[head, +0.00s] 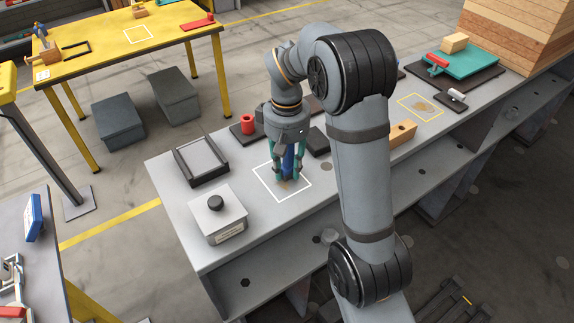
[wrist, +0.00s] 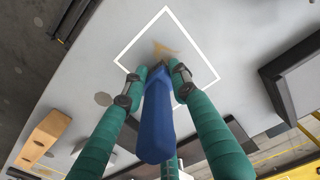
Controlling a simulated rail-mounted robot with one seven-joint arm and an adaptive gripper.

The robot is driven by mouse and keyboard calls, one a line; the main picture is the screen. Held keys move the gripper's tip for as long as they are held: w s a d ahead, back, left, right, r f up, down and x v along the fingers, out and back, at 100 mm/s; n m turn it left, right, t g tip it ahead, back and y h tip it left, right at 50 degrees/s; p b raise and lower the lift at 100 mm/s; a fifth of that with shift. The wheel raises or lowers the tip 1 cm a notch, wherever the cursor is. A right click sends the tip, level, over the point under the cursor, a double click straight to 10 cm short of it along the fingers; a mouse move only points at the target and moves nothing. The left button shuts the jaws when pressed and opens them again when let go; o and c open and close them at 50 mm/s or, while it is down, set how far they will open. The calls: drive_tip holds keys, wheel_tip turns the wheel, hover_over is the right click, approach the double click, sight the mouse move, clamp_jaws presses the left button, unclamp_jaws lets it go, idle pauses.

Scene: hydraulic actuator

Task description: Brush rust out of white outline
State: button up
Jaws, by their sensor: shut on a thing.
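My gripper (head: 287,168) points down over the white outline (head: 256,179) on the grey bench (head: 170,215). Its green fingers are shut on a blue-handled brush (head: 288,160). In the wrist view the blue handle (wrist: 157,120) stands between the fingers, and its dark far end is over the outline (wrist: 127,46). A brownish rust patch (wrist: 166,49) lies inside the outline, just beyond the brush end. In the head view the rust (head: 284,185) shows partly below the fingers. The bristles are mostly hidden, so I cannot tell whether they touch the bench.
A dark tray (head: 201,161) and a grey box with a black knob (head: 218,215) stand left of the outline. A red spool (head: 247,124) stands behind it. A wooden block (head: 402,133) and a yellow outline (head: 421,107) lie to the right.

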sight(282, 190)
drive_tip(key=shift+w+a, duration=0.15)
drive_tip(key=shift+w, duration=0.2)
drive_tip(key=shift+s, duration=0.1)
drive_tip(key=shift+s+a+b, duration=0.25)
drive_tip(key=shift+s+b, duration=0.1)
drive_tip(key=shift+s, duration=0.35)
drive_tip(key=shift+s+a+b, duration=0.2)
drive_tip(key=shift+s+b, duration=0.2)
drive_tip(key=shift+s, duration=0.35)
drive_tip(key=shift+s+a+b, duration=0.25)
drive_tip(key=shift+s+b, duration=0.1)
drive_tip(key=shift+s, duration=0.45)
drive_tip(key=shift+s+f, duration=0.1)
